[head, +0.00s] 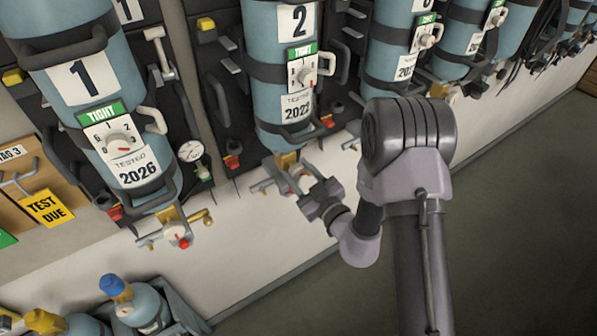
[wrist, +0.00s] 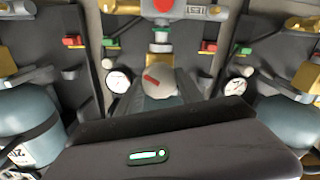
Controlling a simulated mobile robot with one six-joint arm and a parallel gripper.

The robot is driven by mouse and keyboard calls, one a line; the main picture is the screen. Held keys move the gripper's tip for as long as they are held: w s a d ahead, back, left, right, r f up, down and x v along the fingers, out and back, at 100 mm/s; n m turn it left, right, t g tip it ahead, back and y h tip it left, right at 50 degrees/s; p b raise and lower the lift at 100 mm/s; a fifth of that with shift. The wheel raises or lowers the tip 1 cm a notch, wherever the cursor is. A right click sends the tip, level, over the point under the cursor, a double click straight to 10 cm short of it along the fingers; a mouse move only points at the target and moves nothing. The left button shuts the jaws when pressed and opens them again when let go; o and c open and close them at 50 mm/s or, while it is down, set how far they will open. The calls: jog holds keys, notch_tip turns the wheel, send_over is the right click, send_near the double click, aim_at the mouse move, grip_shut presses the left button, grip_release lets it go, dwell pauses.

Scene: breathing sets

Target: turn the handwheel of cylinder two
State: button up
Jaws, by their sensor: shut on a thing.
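Cylinder two (head: 284,25) is light blue, with a "2" label, a green TIGHT strip and a small dial (head: 303,73) on its front. Its brass valve (head: 286,160) is at the lower end. The handwheel there is mostly hidden by my gripper (head: 311,192) in the head view. In the wrist view a rounded grey handwheel (wrist: 165,92) with a red mark sits between the jaws of my gripper (wrist: 160,100), which is shut on it. The dark gripper body covers the lower middle of that view.
Cylinder one (head: 85,75), with its own valve and red-centred handwheel (head: 179,237), hangs to the left. More blue cylinders stand to the right. Round gauges (wrist: 118,82) flank the handwheel. Blue- and yellow-topped bottles (head: 140,303) stand at lower left. The floor (head: 505,210) at right is clear.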

jog(key=shift+c, duration=0.7)
jog(key=shift+n, duration=0.3)
